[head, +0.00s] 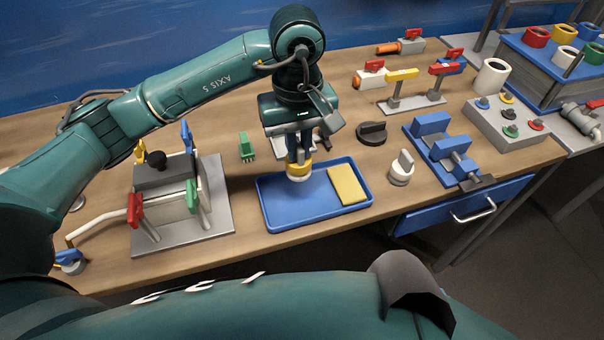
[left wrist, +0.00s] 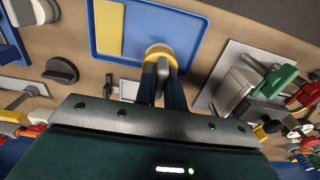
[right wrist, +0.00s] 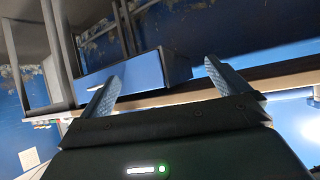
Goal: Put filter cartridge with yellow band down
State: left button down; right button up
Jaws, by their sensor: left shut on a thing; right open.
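The filter cartridge with the yellow band (head: 299,170) is white with a yellow ring and is in the blue tray area in the head view. My left gripper (head: 299,151) is shut on its top from above. The cartridge also shows in the left wrist view (left wrist: 160,51), between the fingertips (left wrist: 162,72). It is over the left part of the blue tray (head: 283,215); I cannot tell whether it touches the tray floor. A yellow block or sponge (head: 346,185) lies in the tray's right part. My right gripper (right wrist: 160,78) is open and empty, away from the cartridge.
A grey fixture with red, green, yellow and blue handles (head: 215,220) stands left of the tray.

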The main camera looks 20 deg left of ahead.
aim_at(298, 161)
pick_arm(q)
jog(key=f, duration=0.3)
jog(key=shift+s+f, duration=0.2)
jog(key=shift+f, duration=0.15)
notch_tip(298, 161, down, 4)
jog(key=shift+r+p, duration=0.15)
jog(key=shift+p, duration=0.4)
jog(key=shift+f, duration=0.25)
jog(key=c, duration=1.9)
grip_release()
jog(key=shift+b, duration=0.3)
jog(key=o, duration=0.4)
pick_arm(e)
jog(key=shift+s+d, duration=0.1)
jog(key=shift+s, duration=0.2)
jog(key=shift+s, duration=0.15)
